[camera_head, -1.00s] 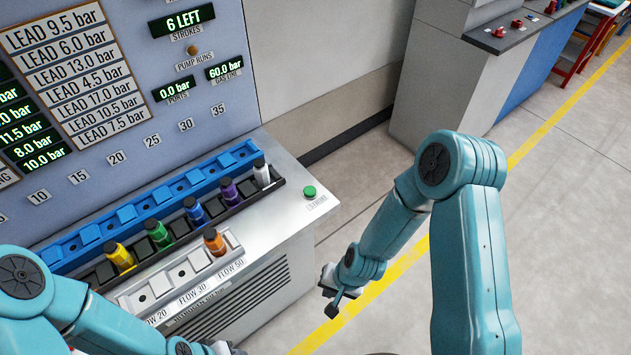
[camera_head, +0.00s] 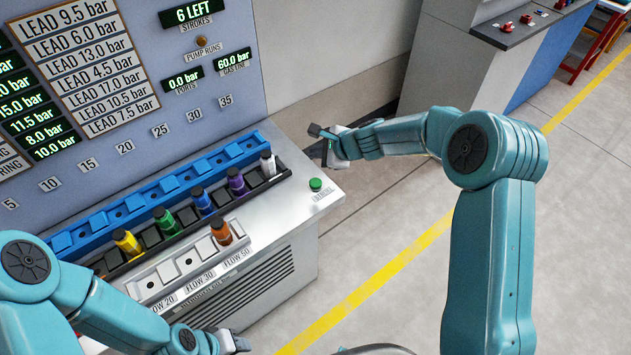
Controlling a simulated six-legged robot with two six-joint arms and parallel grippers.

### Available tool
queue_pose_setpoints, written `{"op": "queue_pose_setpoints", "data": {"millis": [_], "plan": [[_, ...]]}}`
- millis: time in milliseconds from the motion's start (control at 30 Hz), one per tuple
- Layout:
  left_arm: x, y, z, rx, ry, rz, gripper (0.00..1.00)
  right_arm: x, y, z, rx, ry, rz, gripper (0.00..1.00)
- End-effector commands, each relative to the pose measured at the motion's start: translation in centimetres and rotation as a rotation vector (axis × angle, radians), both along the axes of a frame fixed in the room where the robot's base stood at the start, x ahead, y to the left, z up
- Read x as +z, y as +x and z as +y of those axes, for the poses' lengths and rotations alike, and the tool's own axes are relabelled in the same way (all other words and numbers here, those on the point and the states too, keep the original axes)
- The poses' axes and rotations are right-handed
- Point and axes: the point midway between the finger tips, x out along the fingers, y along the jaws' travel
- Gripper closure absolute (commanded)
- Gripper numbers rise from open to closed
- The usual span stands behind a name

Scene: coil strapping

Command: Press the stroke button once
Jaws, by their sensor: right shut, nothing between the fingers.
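The green stroke button (camera_head: 315,184) sits on the right end of the silver console top (camera_head: 285,212), with a small label in front of it. My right gripper (camera_head: 318,131) is shut and empty. In the picture it shows above the button, near the console's right rear corner, apart from the button. My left gripper (camera_head: 240,343) is at the bottom edge, low in front of the console; its fingers are too small and partly hidden to tell their state. The strokes display (camera_head: 194,12) reads 6 LEFT.
A black rack (camera_head: 252,185) holds yellow, green, blue, purple and white cartridges. A blue rail (camera_head: 150,195) runs behind it. An orange cartridge (camera_head: 221,230) stands in the front flow block (camera_head: 180,272).

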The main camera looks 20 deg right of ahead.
Motion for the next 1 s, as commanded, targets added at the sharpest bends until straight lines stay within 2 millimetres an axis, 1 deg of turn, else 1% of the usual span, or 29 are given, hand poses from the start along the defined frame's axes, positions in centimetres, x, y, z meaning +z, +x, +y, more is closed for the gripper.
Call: {"op": "queue_pose_setpoints", "data": {"millis": [267, 467, 667, 1000], "plan": [[0.0, 0.0, 0.0, 0.000, 0.000, 0.000, 0.58, 0.1, 0.0, 0.0, -0.002, 0.002, -0.001, 1.00], [-0.5, 0.0, 0.0, 0.000, 0.000, 0.000, 0.58, -0.5, 0.0, 0.0, -0.001, 0.002, 0.000, 1.00], [-2.3, 0.0, 0.0, 0.000, 0.000, 0.000, 0.58, -2.4, 0.0, 0.0, -0.001, 0.002, 0.000, 1.00], [-7.0, 0.0, 0.0, 0.000, 0.000, 0.000, 0.58, -7.5, 0.0, 0.0, -0.002, 0.001, 0.000, 1.00]]}}
